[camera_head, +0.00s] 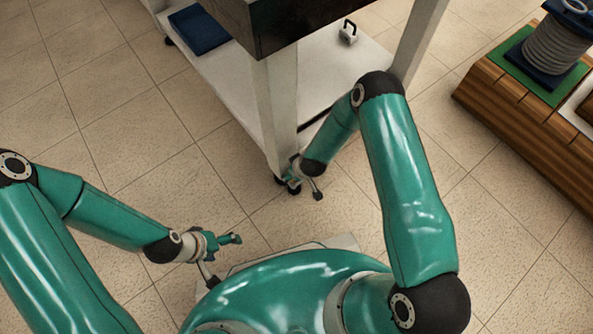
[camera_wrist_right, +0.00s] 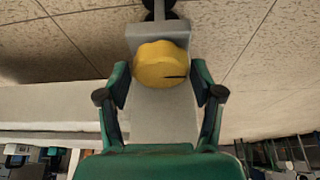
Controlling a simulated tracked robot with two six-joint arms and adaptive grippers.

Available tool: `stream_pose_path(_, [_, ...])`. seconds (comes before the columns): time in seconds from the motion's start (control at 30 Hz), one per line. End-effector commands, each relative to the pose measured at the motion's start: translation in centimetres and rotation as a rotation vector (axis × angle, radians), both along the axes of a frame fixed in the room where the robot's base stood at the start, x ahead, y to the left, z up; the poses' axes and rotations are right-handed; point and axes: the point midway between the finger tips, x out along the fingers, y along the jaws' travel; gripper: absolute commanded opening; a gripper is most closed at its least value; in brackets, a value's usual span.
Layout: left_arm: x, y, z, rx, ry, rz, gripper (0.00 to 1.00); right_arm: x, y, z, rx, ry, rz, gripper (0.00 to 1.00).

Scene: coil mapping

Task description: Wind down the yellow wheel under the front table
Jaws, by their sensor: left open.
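The yellow wheel (camera_wrist_right: 162,66) shows in the right wrist view on the pale leg (camera_wrist_right: 160,118) of the front table, near the leg's foot. My right gripper (camera_wrist_right: 162,82) has one finger on each side of the wheel, and both fingertips seem to touch its sides. In the head view my right gripper (camera_head: 303,180) is at the foot of the near table leg (camera_head: 275,110); the wheel is hidden there. My left gripper (camera_head: 222,258) is open and empty, low over the floor at the lower left.
The table has a dark top (camera_head: 275,30) and a white lower shelf (camera_head: 345,75) bearing a blue item (camera_head: 199,29) and a small handled object (camera_head: 348,33). A wooden platform (camera_head: 530,125) with a grey coil (camera_head: 553,45) stands at right. The tiled floor at left is clear.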

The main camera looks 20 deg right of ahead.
Motion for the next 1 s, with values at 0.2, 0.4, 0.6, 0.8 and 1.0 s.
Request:
stream_pose_path(0.2, [0.0, 0.0, 0.0, 0.000, 0.000, 0.000, 0.82, 0.0, 0.0, 0.0, 0.000, 0.000, 0.000, 0.24])
stream_pose_path(0.4, [0.0, 0.0, 0.6, 0.000, 0.000, 0.000, 0.82, 0.0, 0.2, 0.2, 0.000, 0.000, -0.093, 0.22])
stream_pose_path(0.6, [0.0, 0.0, 1.0, 0.000, 0.000, 0.000, 0.82, 0.0, 0.2, 0.1, -0.001, -0.001, -0.264, 0.22])
stream_pose_path(0.8, [0.0, 0.0, 0.9, 0.000, 0.000, 0.000, 0.82, 0.0, 0.1, 0.0, -0.002, -0.001, -0.276, 0.22])
stream_pose_path(1.0, [0.0, 0.0, 0.9, 0.000, 0.000, 0.000, 0.82, 0.1, 0.2, 0.0, -0.001, -0.001, -0.273, 0.78])
